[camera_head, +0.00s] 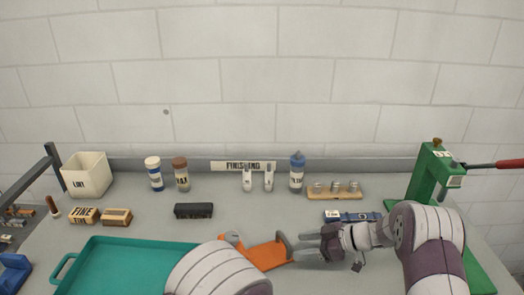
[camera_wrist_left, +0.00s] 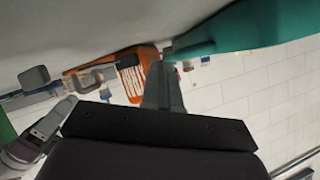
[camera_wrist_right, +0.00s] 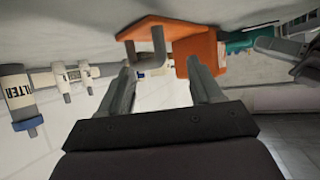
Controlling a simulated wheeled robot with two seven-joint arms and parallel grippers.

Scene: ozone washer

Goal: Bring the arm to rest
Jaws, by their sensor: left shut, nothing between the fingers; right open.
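My right gripper (camera_head: 306,242) reaches in from the right, low over the grey bench. In the right wrist view its fingers (camera_wrist_right: 160,76) are spread, with nothing held between them. Ahead of them is an orange stand (camera_wrist_right: 170,30) with a grey bent bracket. The same orange stand (camera_head: 267,256) lies just left of the right gripper in the head view. My left arm covers the front centre there, so I cannot make out the left gripper clearly. In the left wrist view the left gripper (camera_wrist_left: 164,70) is shut and empty, pointing towards the orange stand (camera_wrist_left: 135,82).
A teal tray (camera_head: 125,245) is at the left front. A green press (camera_head: 432,175) with a red-handled lever stands at the right. A blue-black tool (camera_head: 350,216) lies behind the right arm. Bottles, a white bin (camera_head: 86,174) and a wooden rack (camera_head: 335,194) line the back.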

